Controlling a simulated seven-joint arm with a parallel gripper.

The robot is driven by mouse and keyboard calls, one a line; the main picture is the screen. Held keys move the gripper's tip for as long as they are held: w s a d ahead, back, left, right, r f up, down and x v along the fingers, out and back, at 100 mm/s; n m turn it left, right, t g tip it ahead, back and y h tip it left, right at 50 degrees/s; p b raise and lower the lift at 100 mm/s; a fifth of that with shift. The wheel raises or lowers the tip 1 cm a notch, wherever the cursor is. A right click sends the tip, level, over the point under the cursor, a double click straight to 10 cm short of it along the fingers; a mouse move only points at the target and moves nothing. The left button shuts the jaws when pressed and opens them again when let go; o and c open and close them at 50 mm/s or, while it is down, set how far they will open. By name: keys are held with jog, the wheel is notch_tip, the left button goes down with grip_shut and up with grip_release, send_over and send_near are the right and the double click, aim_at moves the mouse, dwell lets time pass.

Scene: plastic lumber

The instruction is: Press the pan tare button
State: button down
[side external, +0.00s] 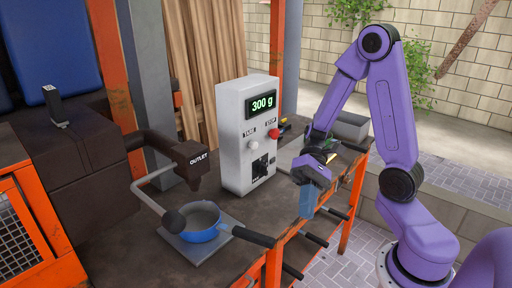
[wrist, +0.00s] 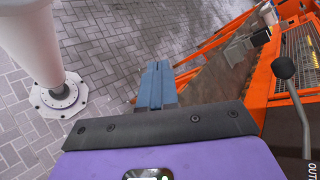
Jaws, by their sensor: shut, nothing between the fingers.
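A white control box (side external: 234,140) stands on the bench with a lit display (side external: 262,102) reading 300 g. On its front are a pale button (side external: 253,144) by the label TARE and a red button (side external: 274,133) by the label STOP. A blue pan (side external: 201,223) with a black handle sits on a flat grey plate (side external: 200,246) below the outlet. My gripper (side external: 307,208) is shut and empty, pointing down at the bench's right edge, to the right of the box and apart from it. Its blue fingers (wrist: 157,88) lie together in the wrist view; the buttons are not visible there.
A dark outlet housing (side external: 185,158) and a bent grey lever with a black ball (side external: 174,221) stand left of the box. The pan's handle (side external: 254,236) reaches toward the bench's front edge. Orange frame posts and rails border the bench. Paved floor (wrist: 110,40) lies beyond it.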

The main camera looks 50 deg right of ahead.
jog(key=w+d+m+t+y, duration=0.1)
jog(key=w+d+m+t, duration=1.3)
jog(key=t, duration=0.3)
jog(key=shift+d+f, duration=0.25)
jog(key=shift+d, duration=0.6)
jog(key=shift+y, duration=0.3)
send_near(253, 145)
jog(key=shift+w+a+f, duration=0.2)
jog(key=shift+w+a, duration=0.15)
jog(key=shift+a, duration=0.5)
jog(key=shift+w+a+f, duration=0.2)
jog(key=shift+w+a, duration=0.15)
jog(key=shift+a, duration=0.55)
jog(key=shift+w+a+f, duration=0.2)
jog(key=shift+w+a, duration=0.15)
jog(key=shift+a, duration=0.5)
jog(key=shift+w, duration=0.4)
